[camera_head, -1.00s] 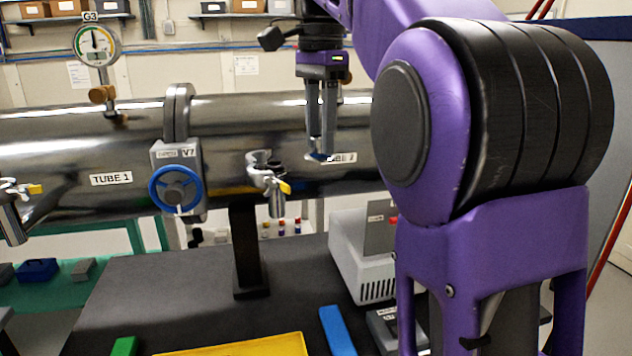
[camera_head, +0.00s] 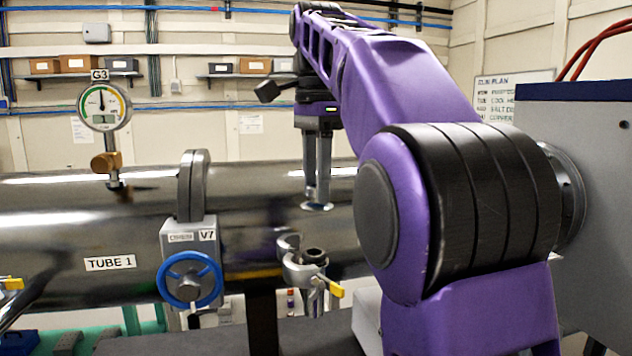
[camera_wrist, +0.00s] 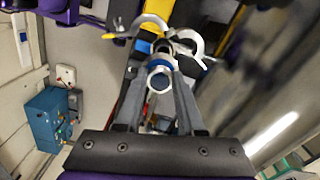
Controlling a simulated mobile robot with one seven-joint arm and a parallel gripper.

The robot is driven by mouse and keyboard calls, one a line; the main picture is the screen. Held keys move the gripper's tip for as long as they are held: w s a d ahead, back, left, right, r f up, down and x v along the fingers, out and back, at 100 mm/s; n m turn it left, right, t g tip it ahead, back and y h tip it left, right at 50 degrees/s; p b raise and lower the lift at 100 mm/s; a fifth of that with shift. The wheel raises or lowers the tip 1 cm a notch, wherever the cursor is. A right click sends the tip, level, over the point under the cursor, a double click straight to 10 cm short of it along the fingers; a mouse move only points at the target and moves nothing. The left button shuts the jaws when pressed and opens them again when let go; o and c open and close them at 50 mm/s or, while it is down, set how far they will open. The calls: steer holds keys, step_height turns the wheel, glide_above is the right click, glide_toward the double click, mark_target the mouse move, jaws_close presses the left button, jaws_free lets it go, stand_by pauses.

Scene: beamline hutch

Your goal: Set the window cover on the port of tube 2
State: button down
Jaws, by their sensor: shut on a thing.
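My gripper (camera_head: 317,198) is shut on the window cover (camera_head: 317,206), a small flat disc with a pale rim. In the wrist view the cover (camera_wrist: 160,76) shows as a round piece with a blue band between the fingertips (camera_wrist: 159,70). The port of tube 2 (camera_head: 314,257) is a short dark-mouthed stub with an open silver clamp (camera_head: 291,265) and a yellow lever. The cover is above the port and apart from it. In the wrist view the open clamp arms (camera_wrist: 150,24) lie just beyond the cover, which hides part of the port.
The long steel tube (camera_head: 70,220), labelled TUBE 1 at left, runs behind the port. A valve V7 with a blue handwheel (camera_head: 190,280) stands left of the port, with gauge G3 (camera_head: 104,107) further left. A grey cabinet (camera_head: 590,200) stands at right.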

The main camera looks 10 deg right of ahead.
mark_target(314, 210)
steer(key=shift+w+a, duration=0.1)
steer(key=shift+w, duration=0.25)
steer(key=shift+f, duration=0.15)
steer(key=shift+s+f, duration=0.1)
steer(key=shift+f, duration=3.1)
steer(key=shift+f+b, duration=0.6)
steer(key=shift+c, duration=2.2)
jaws_free()
